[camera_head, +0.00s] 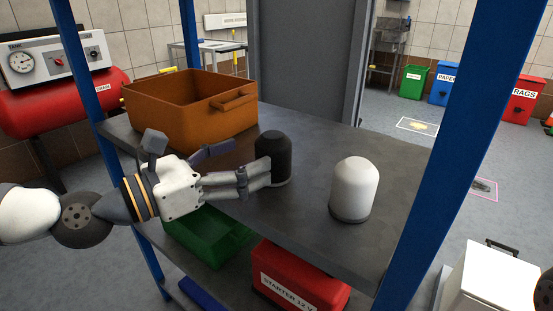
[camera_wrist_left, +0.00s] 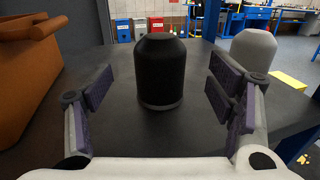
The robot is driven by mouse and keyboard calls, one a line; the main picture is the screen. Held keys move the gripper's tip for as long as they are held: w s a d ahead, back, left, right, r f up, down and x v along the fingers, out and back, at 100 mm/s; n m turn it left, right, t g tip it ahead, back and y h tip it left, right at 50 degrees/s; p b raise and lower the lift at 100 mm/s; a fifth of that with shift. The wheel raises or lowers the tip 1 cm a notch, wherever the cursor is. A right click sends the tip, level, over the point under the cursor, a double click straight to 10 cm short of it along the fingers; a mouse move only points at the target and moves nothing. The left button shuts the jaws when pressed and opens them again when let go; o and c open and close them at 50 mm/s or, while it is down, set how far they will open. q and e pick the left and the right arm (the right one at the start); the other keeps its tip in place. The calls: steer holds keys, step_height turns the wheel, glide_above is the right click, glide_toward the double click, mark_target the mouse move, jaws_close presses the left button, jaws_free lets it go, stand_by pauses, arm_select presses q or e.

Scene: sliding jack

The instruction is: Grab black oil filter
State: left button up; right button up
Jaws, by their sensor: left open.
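The black oil filter (camera_head: 272,152) is a dark domed cylinder standing upright on the grey upper shelf. In the left wrist view the black oil filter (camera_wrist_left: 161,72) is centred ahead, between the open fingers and a little beyond the pads, with dark shelf visible on both sides. My left gripper (camera_head: 240,165) is open and low over the shelf, left of the filter, with one finger overlapping the filter's lower part in the head view. From these views I cannot tell whether that finger touches it. My right gripper is not in view.
A white filter (camera_head: 355,187) stands upright to the right; it also shows in the left wrist view (camera_wrist_left: 252,50). An orange crate (camera_head: 190,107) sits at the shelf's back left. Blue posts (camera_head: 440,140) flank the shelf. A green bin (camera_head: 207,236) and red starter box (camera_head: 299,277) are below.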

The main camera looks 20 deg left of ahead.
mark_target(273, 148)
arm_select(q)
steer(key=x, duration=0.7)
steer(key=shift+f, duration=0.2)
steer(key=shift+s, duration=0.1)
steer(key=c, duration=1.5)
